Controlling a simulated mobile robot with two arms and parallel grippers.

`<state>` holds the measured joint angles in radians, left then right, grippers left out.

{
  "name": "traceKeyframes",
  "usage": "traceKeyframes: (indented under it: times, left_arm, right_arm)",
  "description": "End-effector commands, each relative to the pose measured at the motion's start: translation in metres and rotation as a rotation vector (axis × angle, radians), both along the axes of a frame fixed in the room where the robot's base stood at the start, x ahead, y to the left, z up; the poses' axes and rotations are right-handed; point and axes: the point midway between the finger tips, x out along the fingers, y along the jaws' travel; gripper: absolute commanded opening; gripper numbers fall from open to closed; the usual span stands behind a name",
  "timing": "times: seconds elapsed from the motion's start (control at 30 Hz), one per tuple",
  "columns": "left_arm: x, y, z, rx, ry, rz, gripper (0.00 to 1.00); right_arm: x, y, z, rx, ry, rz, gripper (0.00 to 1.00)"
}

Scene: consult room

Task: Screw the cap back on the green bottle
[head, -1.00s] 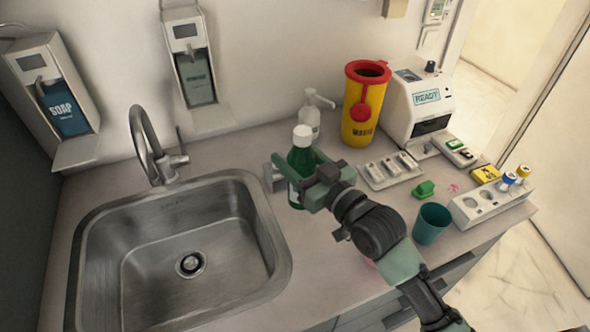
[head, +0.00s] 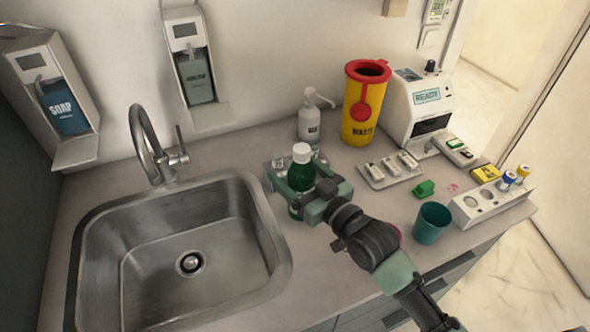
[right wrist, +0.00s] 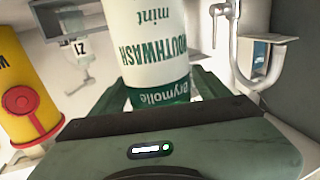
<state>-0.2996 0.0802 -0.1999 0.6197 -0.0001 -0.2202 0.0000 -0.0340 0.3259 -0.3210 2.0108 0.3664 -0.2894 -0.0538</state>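The green bottle (head: 301,178) stands upright right of the sink, with a white cap on its top (head: 301,153). My right gripper (head: 305,200) has its fingers on both sides of the bottle's lower body and appears shut on it. In the right wrist view the bottle (right wrist: 155,45) is between the fingers (right wrist: 160,95), and its white mouthwash label reads upside down. Whether the bottle's base touches the counter is hidden. How tight the cap sits cannot be seen. My left gripper is not in view.
The sink (head: 262,262) with its tap (head: 145,140) lies left. Behind the bottle are a small tray (head: 279,181) and a pump bottle (head: 309,122). A yellow waste bin (head: 359,112), white device (head: 415,120), teal cup (head: 431,224) and white rack (head: 475,210) stand right.

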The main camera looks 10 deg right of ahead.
Motion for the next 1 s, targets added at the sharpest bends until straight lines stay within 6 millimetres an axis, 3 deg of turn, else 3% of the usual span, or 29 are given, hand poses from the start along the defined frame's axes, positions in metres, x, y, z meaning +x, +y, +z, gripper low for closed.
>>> traceKeyframes:
  times: [0.37, 0.8, 1.0]
  left_arm:
    - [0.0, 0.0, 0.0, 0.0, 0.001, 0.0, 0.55]
    - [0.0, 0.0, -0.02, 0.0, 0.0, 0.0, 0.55]
    - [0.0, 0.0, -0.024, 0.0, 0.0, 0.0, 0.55]
  right_arm:
    - [-0.004, -0.002, 0.002, 0.0, 0.001, 0.0, 0.76]
    - [-0.084, -0.04, 0.001, -0.002, 0.002, 0.002, 0.76]
    - [-0.104, -0.051, 0.002, -0.001, 0.0, 0.0, 0.76]
